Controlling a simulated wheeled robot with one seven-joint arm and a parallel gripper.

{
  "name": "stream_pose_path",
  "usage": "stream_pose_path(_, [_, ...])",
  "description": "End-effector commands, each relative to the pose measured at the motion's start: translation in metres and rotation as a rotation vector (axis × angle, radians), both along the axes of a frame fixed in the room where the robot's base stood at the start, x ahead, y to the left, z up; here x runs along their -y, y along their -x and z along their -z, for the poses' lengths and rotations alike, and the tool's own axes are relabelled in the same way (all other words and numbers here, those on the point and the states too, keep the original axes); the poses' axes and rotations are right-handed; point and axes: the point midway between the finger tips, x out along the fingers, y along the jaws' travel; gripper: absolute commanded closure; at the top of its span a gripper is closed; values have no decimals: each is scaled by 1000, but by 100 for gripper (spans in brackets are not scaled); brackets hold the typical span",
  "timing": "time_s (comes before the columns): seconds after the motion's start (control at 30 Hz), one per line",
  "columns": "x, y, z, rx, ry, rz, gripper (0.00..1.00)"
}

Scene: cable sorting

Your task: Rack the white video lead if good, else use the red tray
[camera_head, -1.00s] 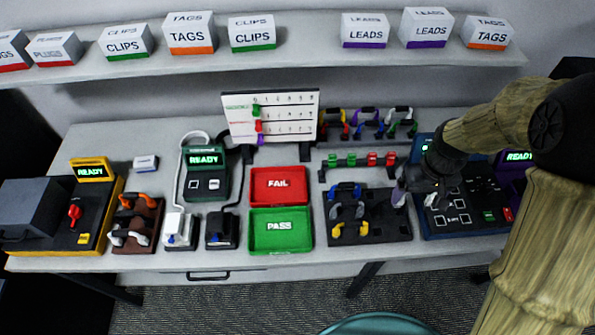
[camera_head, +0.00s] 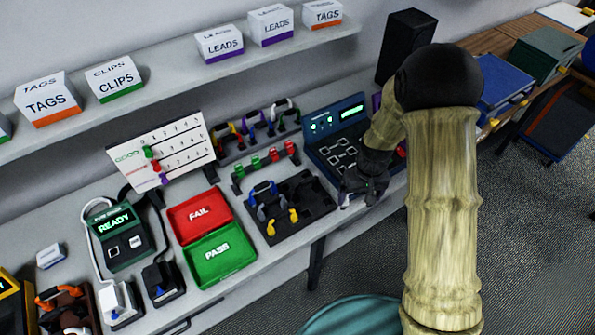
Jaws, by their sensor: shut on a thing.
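My gripper (camera_head: 354,194) is at the front edge of the teal tester (camera_head: 319,150), low over the table edge. It is shut on what looks like the white video lead (camera_head: 343,203); only a small pale part shows, and the fingers and wrist hide the rest. The tester's screen (camera_head: 352,111) shows green text too small to read. The red FAIL tray (camera_head: 185,232) stands left of the dark lead holder and looks empty. The back rack (camera_head: 232,153) holds several leads with coloured ends, one with a white top.
The green PASS tray (camera_head: 203,281) adjoins the red tray in front. A dark holder (camera_head: 318,207) with blue, grey and yellow leads lies between trays and tester. A row of green and red clips (camera_head: 264,164) stands behind it. A score board (camera_head: 160,150) stands at left.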

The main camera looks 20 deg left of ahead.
Motion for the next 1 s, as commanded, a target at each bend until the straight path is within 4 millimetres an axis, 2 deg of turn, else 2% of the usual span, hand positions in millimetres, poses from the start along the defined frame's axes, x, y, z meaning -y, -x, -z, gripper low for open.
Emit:
stream_pose_path(0.17, [51,-9,35,-7,5,159,39])
stream_pose_path(0.3, [100,-10,67,-6,11,312,39])
stream_pose_path(0.43, [128,-8,86,-3,17,400,39])
stream_pose_path(0.57, [136,-8,91,1,19,427,39])
stream_pose_path(1.0, [136,-7,91,0,19,425,39])
